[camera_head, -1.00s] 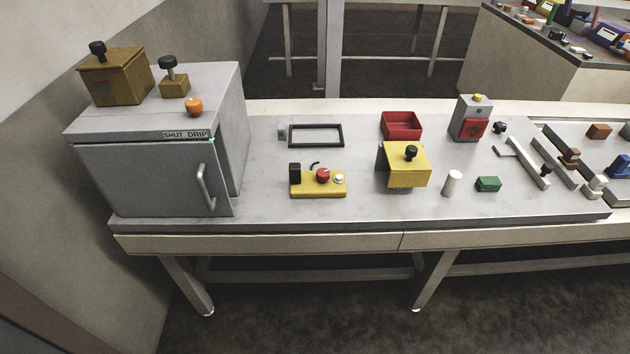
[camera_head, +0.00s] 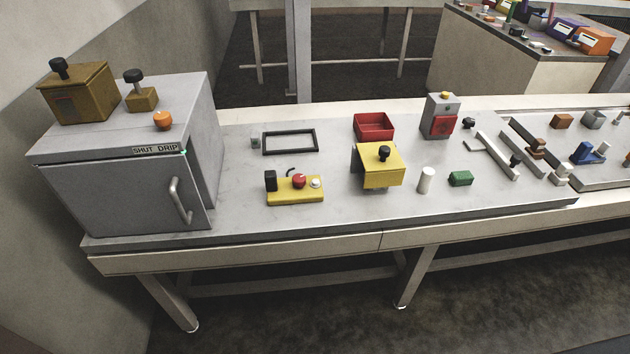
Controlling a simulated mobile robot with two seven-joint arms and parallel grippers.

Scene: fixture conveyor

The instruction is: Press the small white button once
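The small white button (camera_head: 316,183) sits at the right end of a low yellow box (camera_head: 296,198) on the grey bench. A larger red button (camera_head: 299,181) is just left of it on the same box, and a black block (camera_head: 270,181) stands at the box's left end. Nothing covers the white button. Neither of my grippers shows in the head view.
A grey cabinet (camera_head: 125,195) labelled "SHUT DRIP" stands on the left. A yellow box with a black knob (camera_head: 380,169), a red tray (camera_head: 374,124), a white cylinder (camera_head: 426,180) and a green block (camera_head: 460,178) are to the right. Bare bench surrounds the button box.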

